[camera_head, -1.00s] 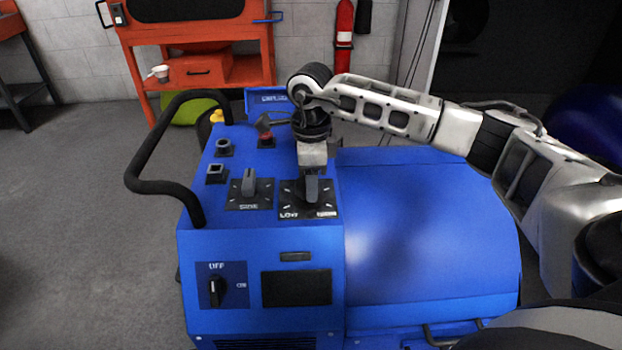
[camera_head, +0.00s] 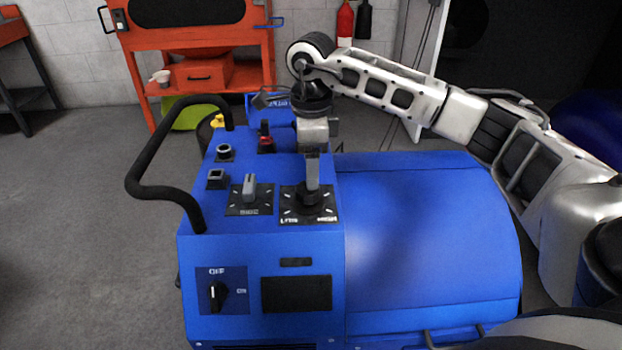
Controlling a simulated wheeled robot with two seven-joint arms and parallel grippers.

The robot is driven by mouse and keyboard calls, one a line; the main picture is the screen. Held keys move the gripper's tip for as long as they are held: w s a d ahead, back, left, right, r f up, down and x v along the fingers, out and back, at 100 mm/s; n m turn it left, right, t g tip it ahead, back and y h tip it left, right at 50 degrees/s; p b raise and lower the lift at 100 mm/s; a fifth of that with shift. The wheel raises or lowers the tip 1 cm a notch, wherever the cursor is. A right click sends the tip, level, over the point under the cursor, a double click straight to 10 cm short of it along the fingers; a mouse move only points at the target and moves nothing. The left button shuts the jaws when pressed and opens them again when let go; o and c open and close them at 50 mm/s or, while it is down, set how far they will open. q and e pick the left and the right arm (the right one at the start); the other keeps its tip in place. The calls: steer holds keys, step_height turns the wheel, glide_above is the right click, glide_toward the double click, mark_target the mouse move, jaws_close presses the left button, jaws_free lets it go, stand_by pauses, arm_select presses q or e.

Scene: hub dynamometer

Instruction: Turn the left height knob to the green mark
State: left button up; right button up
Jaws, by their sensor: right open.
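A blue machine's sloped top panel carries two dark dials with labelled square plates. The left dial's grey lever knob (camera_head: 249,186) stands up from its plate, with nothing touching it. The right dial's dark knob (camera_head: 314,201) sits on its plate (camera_head: 294,213), partly hidden by my right gripper (camera_head: 312,182). My right gripper points down just above this knob, open; I cannot tell whether its fingers touch the knob. I cannot make out a green mark on either plate, and the small lettering is blurred. My left gripper is out of view.
A black handrail (camera_head: 140,170) curves along the machine's left side. Small black sockets (camera_head: 216,177), a red button (camera_head: 265,144) and an on/off switch (camera_head: 219,294) are on the machine. A blue rounded cover (camera_head: 430,240) lies to the right. An orange workbench (camera_head: 205,62) stands behind.

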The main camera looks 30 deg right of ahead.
step_height(320, 180, up, 10)
steer(key=shift+r, duration=0.25)
stand_by(0.5)
